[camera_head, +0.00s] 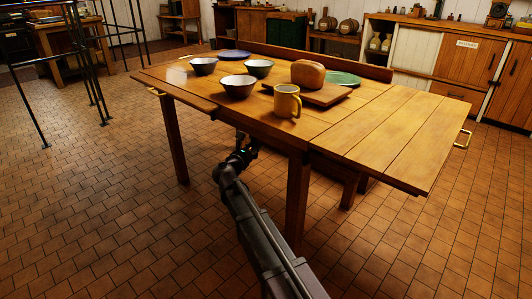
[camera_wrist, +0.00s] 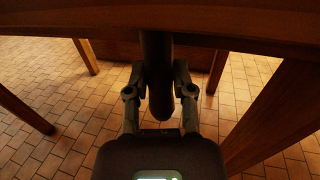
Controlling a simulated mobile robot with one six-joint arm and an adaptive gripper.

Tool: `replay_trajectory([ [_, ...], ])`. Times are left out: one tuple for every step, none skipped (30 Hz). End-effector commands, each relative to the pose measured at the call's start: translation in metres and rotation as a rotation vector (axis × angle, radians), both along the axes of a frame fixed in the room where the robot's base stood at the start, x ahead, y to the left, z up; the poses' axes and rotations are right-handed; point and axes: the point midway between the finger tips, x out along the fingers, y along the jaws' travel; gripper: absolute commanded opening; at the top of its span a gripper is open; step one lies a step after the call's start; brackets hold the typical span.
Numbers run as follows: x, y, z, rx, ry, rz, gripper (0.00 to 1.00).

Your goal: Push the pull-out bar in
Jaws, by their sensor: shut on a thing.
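In the wrist view, a dark, round-ended pull-out bar (camera_wrist: 159,75) sticks out from under the table edge toward me. My gripper (camera_wrist: 160,88) has one finger on each side of it and is shut on it, with the bar's rounded end reaching back toward the palm. In the head view, my gripper (camera_head: 247,146) is just under the near long edge of the wooden table (camera_head: 365,123). The bar itself is too dark and small to make out there. How far it goes in under the tabletop is hidden.
The table carries bowls (camera_head: 237,87), a yellow mug (camera_head: 287,101), and a bread loaf (camera_head: 307,73) on a board. A table leg (camera_head: 297,200) stands close right of my arm. Tiled floor is open at left.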

Motion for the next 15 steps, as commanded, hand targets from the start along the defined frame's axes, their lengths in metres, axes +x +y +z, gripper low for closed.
replay_trajectory([
  [0.017, 0.016, 0.000, -0.001, -0.001, 0.000, 0.00],
  [0.022, 0.023, 0.000, -0.001, -0.001, 0.000, 0.00],
  [0.030, 0.033, 0.000, -0.001, -0.001, 0.000, 0.00],
  [0.036, 0.041, 0.000, -0.001, -0.001, 0.000, 0.00],
  [0.042, 0.048, 0.000, -0.001, -0.001, 0.000, 0.00],
  [0.050, 0.058, 0.000, -0.001, -0.001, 0.000, 0.00],
  [0.055, 0.065, 0.000, -0.001, -0.001, 0.000, 0.00],
  [0.061, 0.072, 0.000, -0.001, -0.001, 0.000, 0.00],
  [0.068, 0.082, 0.000, -0.001, -0.001, 0.000, 0.00],
  [0.073, 0.089, 0.000, -0.001, -0.001, 0.000, 0.00],
  [0.078, 0.095, 0.000, -0.001, -0.001, 0.000, 0.00],
  [0.084, 0.103, 0.000, -0.001, -0.001, -0.001, 0.00],
  [0.088, 0.108, 0.000, -0.001, -0.001, -0.001, 0.00],
  [0.092, 0.113, 0.000, -0.001, -0.001, -0.001, 0.00],
  [0.096, 0.119, 0.000, -0.001, -0.001, -0.001, 0.00],
])
